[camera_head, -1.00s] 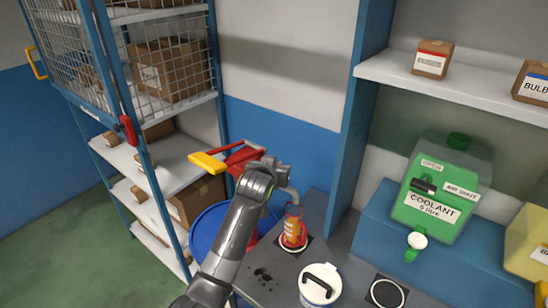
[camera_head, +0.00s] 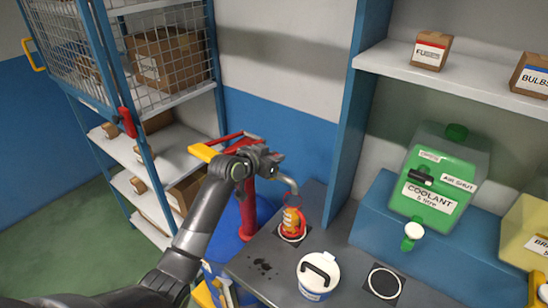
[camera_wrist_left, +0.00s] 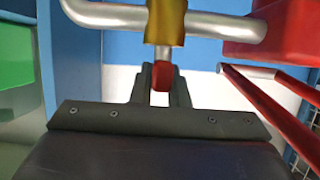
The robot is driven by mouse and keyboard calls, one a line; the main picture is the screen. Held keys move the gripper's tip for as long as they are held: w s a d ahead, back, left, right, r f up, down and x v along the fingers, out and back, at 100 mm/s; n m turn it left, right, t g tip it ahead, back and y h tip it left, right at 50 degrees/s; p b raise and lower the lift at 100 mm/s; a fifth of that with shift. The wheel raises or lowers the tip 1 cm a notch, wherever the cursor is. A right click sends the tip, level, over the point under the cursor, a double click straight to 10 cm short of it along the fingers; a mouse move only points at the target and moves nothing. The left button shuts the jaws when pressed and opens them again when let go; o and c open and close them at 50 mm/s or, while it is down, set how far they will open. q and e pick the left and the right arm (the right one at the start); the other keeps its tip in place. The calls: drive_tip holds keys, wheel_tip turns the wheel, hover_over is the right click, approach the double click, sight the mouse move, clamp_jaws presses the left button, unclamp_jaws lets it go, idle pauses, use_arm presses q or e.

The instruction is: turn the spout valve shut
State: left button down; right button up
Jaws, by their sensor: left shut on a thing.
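In the head view a red hand pump (camera_head: 248,208) stands on a blue drum (camera_head: 222,243), with a curved grey spout (camera_head: 290,183) pointing right. My left gripper (camera_head: 268,160) is at the spout and hides the valve there. In the left wrist view the spout pipe (camera_wrist_left: 215,27) runs across the top, with a brass-yellow valve body (camera_wrist_left: 165,22) on it. A red valve handle (camera_wrist_left: 162,76) hangs below the body, between the shut fingers of my left gripper (camera_wrist_left: 161,88). Whether the valve passage is open cannot be seen. My right gripper is not in view.
An orange-red container (camera_head: 291,221) stands beneath the spout on the grey bench (camera_head: 262,285). A white lidded tin (camera_head: 318,278) stands nearby. A green coolant can (camera_head: 437,188) sits on a blue step at right. A wire-caged shelf (camera_head: 170,75) is at left.

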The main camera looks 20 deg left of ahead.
use_arm(q)
drive_tip(key=c, duration=1.4)
unclamp_jaws()
drive_tip(key=shift+s, duration=0.1)
drive_tip(key=b+v, duration=0.4)
drive_tip(key=v, duration=1.3)
drive_tip(key=shift+a, duration=0.1)
